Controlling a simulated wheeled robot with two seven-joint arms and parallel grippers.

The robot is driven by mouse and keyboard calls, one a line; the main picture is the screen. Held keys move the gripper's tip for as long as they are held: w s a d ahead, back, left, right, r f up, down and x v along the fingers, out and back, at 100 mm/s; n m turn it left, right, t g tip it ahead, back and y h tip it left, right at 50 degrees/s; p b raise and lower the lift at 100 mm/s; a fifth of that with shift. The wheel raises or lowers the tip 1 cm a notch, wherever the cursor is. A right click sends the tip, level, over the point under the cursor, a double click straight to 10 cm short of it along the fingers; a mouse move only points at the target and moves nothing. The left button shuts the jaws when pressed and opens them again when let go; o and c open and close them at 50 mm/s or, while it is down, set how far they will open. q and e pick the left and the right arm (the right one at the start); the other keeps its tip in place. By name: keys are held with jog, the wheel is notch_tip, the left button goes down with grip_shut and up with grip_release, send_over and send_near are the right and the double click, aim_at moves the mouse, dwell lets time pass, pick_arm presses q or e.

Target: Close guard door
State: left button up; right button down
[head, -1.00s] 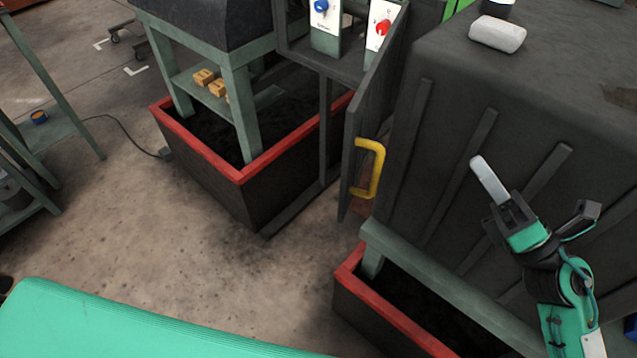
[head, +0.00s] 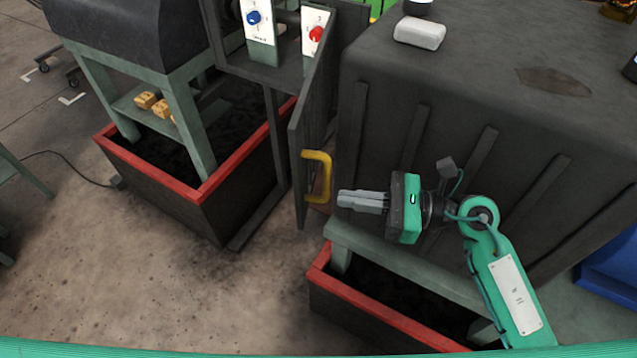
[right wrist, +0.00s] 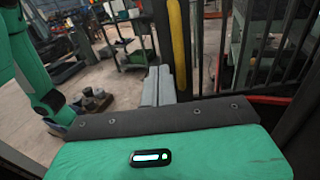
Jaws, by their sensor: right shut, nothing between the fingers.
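The guard door (head: 308,140) is a dark barred panel. It stands open in the head view, seen nearly edge-on, swung out beside the big dark cabinet. Its yellow handle (head: 322,177) faces right, towards my right gripper. My right gripper (head: 342,199) is shut and empty, its fingers pointing left at the handle with a small gap that looks free of contact. In the right wrist view the shut fingertips (right wrist: 158,72) lie just left of the yellow handle (right wrist: 178,45), which runs upright. My left gripper is not in view.
The dark ribbed cabinet (head: 430,110) stands behind my right arm, with a white block (head: 420,32) on top. Red-rimmed trays (head: 205,190) stand on the floor.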

aim_at(300, 191)
jog(key=a, duration=0.1)
jog(key=a+p, duration=0.1)
jog(key=a, duration=0.1)
jog(key=w+a+p, duration=0.1)
jog(key=a, duration=0.1)
jog(key=shift+r, duration=0.15)
jog(key=shift+a+f, duration=0.2)
jog(key=shift+a, duration=0.4)
jog(key=shift+w, duration=0.15)
